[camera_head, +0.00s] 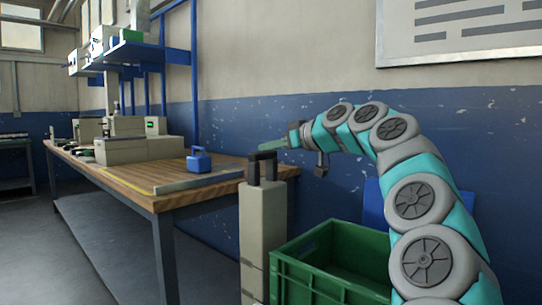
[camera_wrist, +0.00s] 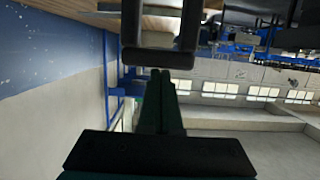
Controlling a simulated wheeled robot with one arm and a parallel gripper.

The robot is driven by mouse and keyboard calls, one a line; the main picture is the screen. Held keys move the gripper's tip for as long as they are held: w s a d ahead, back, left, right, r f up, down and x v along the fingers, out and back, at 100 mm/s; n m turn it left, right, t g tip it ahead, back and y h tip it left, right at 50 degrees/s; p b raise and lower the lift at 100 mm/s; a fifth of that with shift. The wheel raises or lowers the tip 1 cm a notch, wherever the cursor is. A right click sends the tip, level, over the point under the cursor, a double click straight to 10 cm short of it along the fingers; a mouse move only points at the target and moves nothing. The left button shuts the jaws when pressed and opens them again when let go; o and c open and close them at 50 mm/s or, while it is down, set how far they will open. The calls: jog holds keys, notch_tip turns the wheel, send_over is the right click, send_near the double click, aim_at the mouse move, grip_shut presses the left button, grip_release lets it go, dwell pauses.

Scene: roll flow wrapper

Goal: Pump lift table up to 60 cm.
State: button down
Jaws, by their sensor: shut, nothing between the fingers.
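My gripper (camera_head: 270,145) points left, just above a black bracket-shaped handle (camera_head: 254,172) in the head view. The handle sits on top of an upright beige post (camera_head: 262,220). In the wrist view my green fingers (camera_wrist: 160,90) are closed together with nothing between them. A dark U-shaped bar (camera_wrist: 158,58) lies close to the fingertips there; whether they touch it I cannot tell. The wrist view is strongly tilted. I cannot identify a lift table platform or a height reading in either view.
A wooden-topped workbench (camera_head: 135,180) stands left of the post, with a blue weight-like object (camera_head: 199,160) and beige machines (camera_head: 130,145) on it. A green crate (camera_head: 305,280) stands right of the post, below my arm. The floor at far left is clear.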

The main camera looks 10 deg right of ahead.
jog(key=v, duration=0.9)
jog(key=shift+s+d+b, duration=0.2)
jog(key=shift+s+b, duration=0.15)
jog(key=shift+s, duration=0.05)
dwell(0.9)
jog(key=s+a+f+g, duration=0.4)
jog(key=s+a+f, duration=0.25)
jog(key=a, duration=0.35)
jog(key=s+a+f+g+h, duration=0.2)
jog(key=s+a+f, duration=0.1)
jog(key=s+f, duration=0.3)
jog(key=s+a+f+g+h, duration=0.1)
jog(key=s+a+f, duration=0.25)
jog(key=f, duration=0.45)
jog(key=s+d+f+m+g+h, duration=0.3)
jog(key=s+d+f, duration=0.2)
jog(key=s+f, duration=0.7)
jog(key=s+d+f+m+g+h+p, duration=0.1)
jog(key=s+d+f+m+g+h, duration=0.2)
jog(key=s+f, duration=1)
jog(key=shift+s+d+m+g, duration=0.5)
jog(key=shift+s+d+m, duration=0.1)
jog(key=shift+s+d, duration=0.55)
